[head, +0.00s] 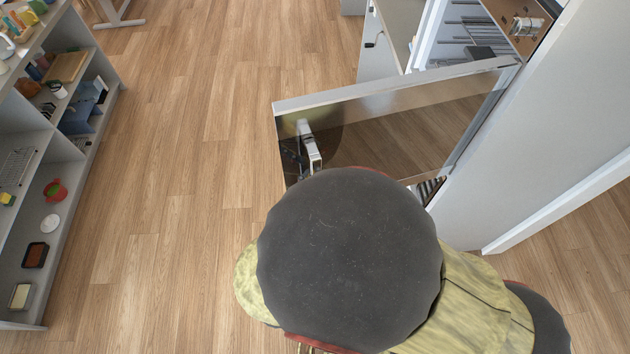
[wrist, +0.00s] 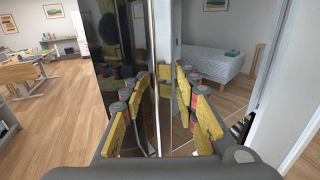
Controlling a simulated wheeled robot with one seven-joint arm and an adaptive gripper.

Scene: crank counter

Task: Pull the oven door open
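The oven door (head: 410,130) is a glossy glass panel with a pale frame. In the head view it stands swung out from the oven (head: 525,25), its right end near the oven front, so it is open. A narrow vertical metal strip, probably the handle (wrist: 153,50), runs down the middle of the wrist view against the dark glass. My gripper (wrist: 161,80) is open, with its yellow-padded fingers apart on either side of this strip and clear gaps showing. In the head view my dark round arm link hides the gripper.
Oven racks (head: 478,32) show behind the door. A tall pale panel (head: 545,110) stands close on the right. An open shelf (head: 45,150) with small goods stands at the far left. The wooden floor (head: 190,150) between shelf and door is clear.

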